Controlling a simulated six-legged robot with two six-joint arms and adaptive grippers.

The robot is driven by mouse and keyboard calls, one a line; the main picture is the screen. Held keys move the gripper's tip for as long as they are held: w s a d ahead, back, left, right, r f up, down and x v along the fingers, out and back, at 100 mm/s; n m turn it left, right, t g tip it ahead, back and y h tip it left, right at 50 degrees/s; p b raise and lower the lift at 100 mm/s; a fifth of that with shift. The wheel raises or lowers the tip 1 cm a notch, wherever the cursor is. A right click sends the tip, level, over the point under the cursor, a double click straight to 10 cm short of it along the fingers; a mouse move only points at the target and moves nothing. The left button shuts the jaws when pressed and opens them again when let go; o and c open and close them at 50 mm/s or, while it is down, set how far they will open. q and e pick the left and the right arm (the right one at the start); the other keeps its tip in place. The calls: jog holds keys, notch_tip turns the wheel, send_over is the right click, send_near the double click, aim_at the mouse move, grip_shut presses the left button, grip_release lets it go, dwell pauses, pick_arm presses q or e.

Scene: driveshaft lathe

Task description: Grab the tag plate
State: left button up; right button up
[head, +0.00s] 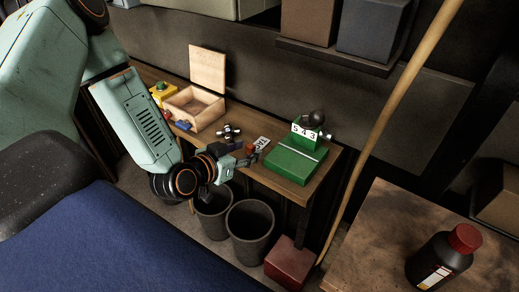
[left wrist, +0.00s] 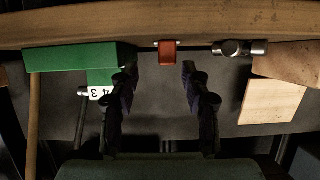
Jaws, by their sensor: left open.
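My left gripper (head: 246,160) is at the bench's front edge, close to both. In the left wrist view, which looks upside down, the gripper (left wrist: 158,75) is open and empty. The red block (left wrist: 167,53) shows beyond and between its fingertips. The white plate cannot be made out there. My right gripper is not in view.
The green device carries a "543" counter. A metal-and-dark part (head: 229,131) and an open wooden box (head: 196,107) are further left on the bench. Two dark bins (head: 250,222) stand below. A wooden pole (head: 390,110) leans at the right, near a table with a bottle (head: 440,262).

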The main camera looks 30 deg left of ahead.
aim_at(251, 145)
pick_arm(q)
jog(key=w, duration=0.1)
jog(key=w+a+f+b, duration=0.1)
jog(key=shift+w+a, duration=0.3)
jog(key=shift+w+d+f, duration=0.25)
jog(key=shift+w+d, duration=0.3)
jog(key=shift+w, duration=0.3)
jog(key=shift+w+d, duration=0.3)
jog(key=shift+s+a, duration=0.2)
jog(key=shift+a, duration=0.35)
jog(key=shift+c, duration=0.2)
jog(key=shift+a, duration=0.15)
jog(key=shift+c, duration=0.7)
jog(key=shift+w+d, duration=0.15)
jog(key=shift+d, duration=0.45)
jog(key=c, duration=0.5)
jog(key=shift+c, duration=0.4)
jog(key=shift+s+a, duration=0.2)
jog(key=shift+a, duration=0.2)
grip_shut()
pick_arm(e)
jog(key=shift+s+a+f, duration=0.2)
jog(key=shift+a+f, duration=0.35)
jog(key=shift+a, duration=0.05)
